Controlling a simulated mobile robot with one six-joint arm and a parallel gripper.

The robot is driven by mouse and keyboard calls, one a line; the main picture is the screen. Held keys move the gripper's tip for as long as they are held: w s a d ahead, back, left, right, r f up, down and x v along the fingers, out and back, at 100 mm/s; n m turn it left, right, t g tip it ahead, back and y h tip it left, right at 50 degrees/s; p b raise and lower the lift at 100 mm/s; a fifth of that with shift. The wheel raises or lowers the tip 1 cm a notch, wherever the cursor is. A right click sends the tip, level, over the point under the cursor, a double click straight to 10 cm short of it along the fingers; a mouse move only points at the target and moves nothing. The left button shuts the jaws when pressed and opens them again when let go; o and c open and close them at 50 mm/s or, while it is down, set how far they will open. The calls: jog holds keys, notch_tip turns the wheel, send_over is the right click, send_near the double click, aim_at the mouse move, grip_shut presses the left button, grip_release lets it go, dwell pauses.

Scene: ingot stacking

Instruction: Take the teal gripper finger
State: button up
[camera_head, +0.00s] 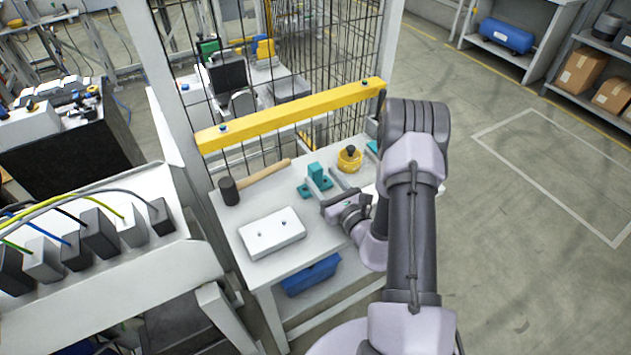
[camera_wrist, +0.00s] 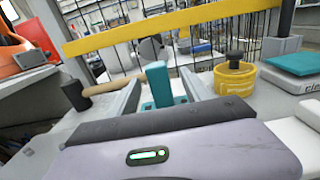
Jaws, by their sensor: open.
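The teal gripper finger (camera_head: 315,172) stands upright on the white table, with a wider teal foot at its base. In the wrist view the teal finger (camera_wrist: 158,84) rises between the two grey jaws of my gripper, with visible space on both sides. My gripper (camera_head: 328,184) is open, low over the table and around the teal piece. The gripper's body hides the lower part of the teal piece in the wrist view. I cannot tell whether either jaw touches it.
A mallet (camera_head: 231,190) lies at the left back, and a white box (camera_head: 272,233) at the front. A yellow round part (camera_head: 350,158) and a teal block (camera_wrist: 292,64) are to the right. A yellow bar (camera_head: 290,115) and wire mesh border the table's back.

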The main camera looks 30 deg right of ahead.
aim_at(319, 176)
jog(key=w, duration=0.4)
jog(key=shift+a+f+b, duration=0.2)
jog(key=shift+f+b, duration=0.05)
jog(key=shift+b, duration=0.1)
grip_shut()
jog(key=shift+r, duration=0.1)
